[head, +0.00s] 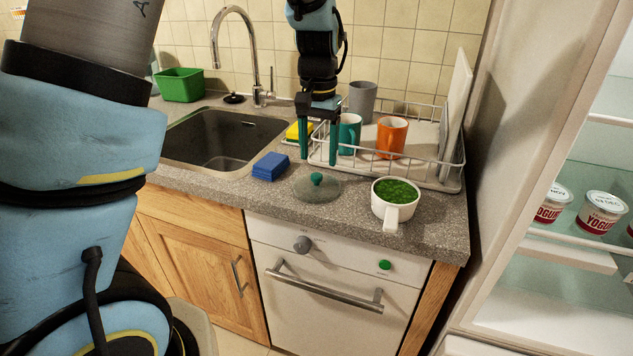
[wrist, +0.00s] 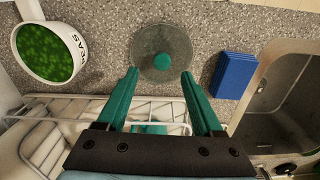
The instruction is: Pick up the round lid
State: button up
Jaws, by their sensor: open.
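The round lid (head: 318,189) lies flat on the grey speckled counter. It is see-through with a teal knob on top. In the wrist view the lid (wrist: 150,68) lies just beyond the fingertips, its knob roughly centred between them. My gripper (head: 319,160) points down with its two teal fingers apart and empty. It is above the counter, behind the lid in the head view, by the dish rack's left end. In the wrist view my gripper (wrist: 160,74) is open, and its fingertips do not appear to touch the knob.
A white pot of green peas (head: 397,194) stands right of the lid. A blue block (head: 270,166) lies to its left, near the sink (head: 222,138). Behind is a wire dish rack (head: 440,180) with a teal mug (head: 349,133) and an orange mug (head: 392,137).

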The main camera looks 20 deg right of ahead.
aim_at(317, 175)
jog(key=shift+a+f+p, duration=0.2)
jog(key=shift+f+p, duration=0.7)
jog(key=shift+f, duration=1.65)
grip_shut()
